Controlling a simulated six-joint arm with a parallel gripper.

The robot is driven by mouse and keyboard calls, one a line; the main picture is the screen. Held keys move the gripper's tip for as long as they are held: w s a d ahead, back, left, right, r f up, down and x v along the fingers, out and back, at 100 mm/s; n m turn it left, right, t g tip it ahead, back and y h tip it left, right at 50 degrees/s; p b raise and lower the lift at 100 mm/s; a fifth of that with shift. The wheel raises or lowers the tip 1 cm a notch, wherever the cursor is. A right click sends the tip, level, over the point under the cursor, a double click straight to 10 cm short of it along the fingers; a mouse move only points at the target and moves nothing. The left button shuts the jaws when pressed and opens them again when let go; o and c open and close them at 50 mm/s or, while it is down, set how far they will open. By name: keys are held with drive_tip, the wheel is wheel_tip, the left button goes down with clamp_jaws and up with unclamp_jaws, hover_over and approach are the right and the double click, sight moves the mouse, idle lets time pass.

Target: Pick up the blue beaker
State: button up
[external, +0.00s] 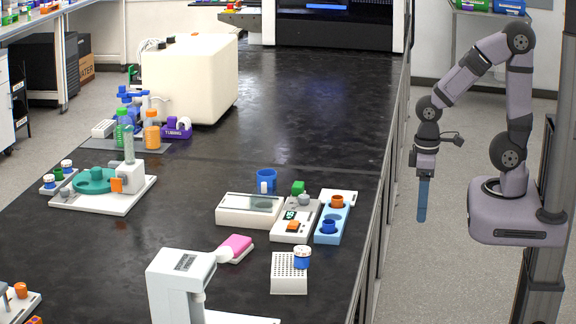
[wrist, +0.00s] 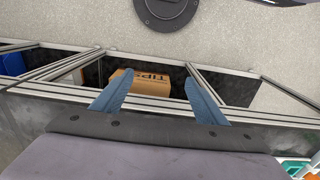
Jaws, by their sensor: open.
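The blue beaker (external: 266,181) stands on the black bench in the external view, behind a flat white device and left of a green-topped item. A small white object shows at its front. My gripper (external: 422,214) hangs pointing down off the right side of the bench, well to the right of the beaker and apart from it. In the wrist view its two blue fingers (wrist: 157,95) are spread with nothing between them. The beaker does not show in the wrist view.
Around the beaker are the flat white device (external: 235,219), a small white instrument (external: 289,236) and a light-blue rack (external: 322,238) with orange and blue cups. The bench's right edge lies between my arm and these. Bare black bench lies behind the beaker.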

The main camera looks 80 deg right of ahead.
sight(275, 176)
drive_tip(key=w+d+f+t+b, duration=0.1)
drive_tip(key=w+d+t, duration=0.1)
drive_tip(key=w, duration=0.5)
drive_tip(key=w+d+t+h+b, duration=0.1)
drive_tip(key=w+d+t, duration=0.1)
drive_tip(key=w+d, duration=0.2)
drive_tip(key=w+d+f+m+t+b, duration=0.1)
drive_tip(key=w+d, duration=0.3)
drive_tip(key=w, duration=0.6)
drive_tip(key=shift+w+d+f+t+h, duration=0.1)
drive_tip(key=shift+f+t+h, duration=0.25)
drive_tip(key=shift+t+h, duration=0.05)
drive_tip(key=w+d+t+b, duration=0.1)
drive_tip(key=w+d+t, duration=0.1)
drive_tip(key=w, duration=0.3)
drive_tip(key=w+d+t+b, duration=0.1)
drive_tip(key=w+d+t, duration=0.1)
drive_tip(key=w+d, duration=0.2)
drive_tip(key=w+d+t+y+b, duration=0.1)
drive_tip(key=w+d+t, duration=0.2)
drive_tip(key=w, duration=0.5)
drive_tip(key=shift+d+f+n, duration=0.3)
drive_tip(key=shift+d+f, duration=0.05)
drive_tip(key=shift+d, duration=0.1)
drive_tip(key=shift+w+d+t+y, duration=0.4)
drive_tip(key=shift+w+t, duration=0.1)
drive_tip(key=shift+t, duration=0.1)
drive_tip(key=shift+a+p+x, duration=0.2)
drive_tip(key=shift+p+x, duration=0.7)
drive_tip(key=shift+x, duration=2.7)
